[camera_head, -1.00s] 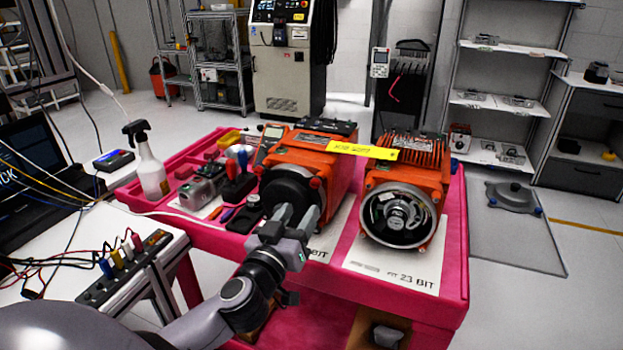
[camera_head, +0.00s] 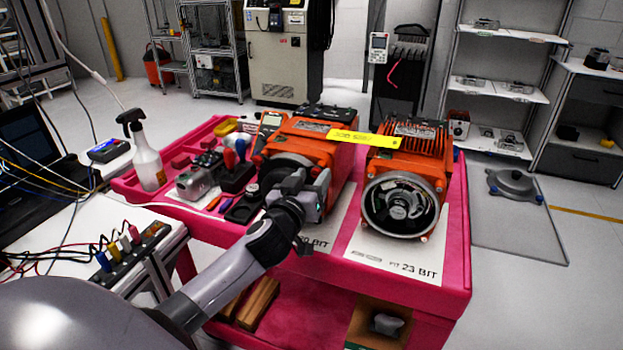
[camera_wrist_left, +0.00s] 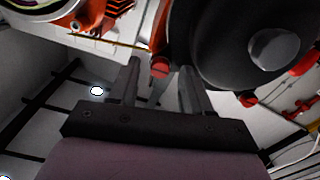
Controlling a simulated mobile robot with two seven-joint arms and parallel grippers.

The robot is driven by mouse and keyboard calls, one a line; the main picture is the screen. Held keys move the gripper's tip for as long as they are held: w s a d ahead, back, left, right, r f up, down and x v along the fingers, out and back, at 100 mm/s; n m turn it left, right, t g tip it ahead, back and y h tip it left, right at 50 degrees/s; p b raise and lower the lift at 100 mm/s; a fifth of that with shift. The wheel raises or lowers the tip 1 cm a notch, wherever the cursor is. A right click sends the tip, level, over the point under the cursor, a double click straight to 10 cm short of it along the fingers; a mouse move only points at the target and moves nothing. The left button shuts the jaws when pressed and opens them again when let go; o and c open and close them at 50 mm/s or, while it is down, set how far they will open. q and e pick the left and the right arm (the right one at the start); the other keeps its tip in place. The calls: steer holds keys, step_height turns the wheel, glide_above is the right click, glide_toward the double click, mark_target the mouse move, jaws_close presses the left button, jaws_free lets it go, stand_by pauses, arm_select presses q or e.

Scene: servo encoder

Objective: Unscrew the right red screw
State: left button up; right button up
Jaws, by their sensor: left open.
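The left orange motor (camera_head: 335,152) stands on the pink cart with its black round end cap (camera_head: 283,172) facing me. My left gripper (camera_head: 318,183) is in front of the right side of that cap and hides part of it. In the left wrist view the gripper (camera_wrist_left: 161,66) is open, and a red screw (camera_wrist_left: 160,67) lies between its two fingertips, at the edge of the black cap (camera_wrist_left: 225,55). Gaps show on both sides of the screw. Another red screw (camera_wrist_left: 248,100) sits farther along the cap's edge. My right gripper is not in view.
A second orange motor (camera_head: 425,158) with its encoder exposed stands close on the right. A yellow tag (camera_head: 362,138) spans both motors. Tools and a spray bottle (camera_head: 147,158) are on the left of the pink cart (camera_head: 455,240). A cable-covered bench (camera_head: 75,235) is at lower left.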

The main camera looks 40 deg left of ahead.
arm_select(q)
steer(key=shift+w, duration=0.1)
jaws_close()
stand_by(0.3)
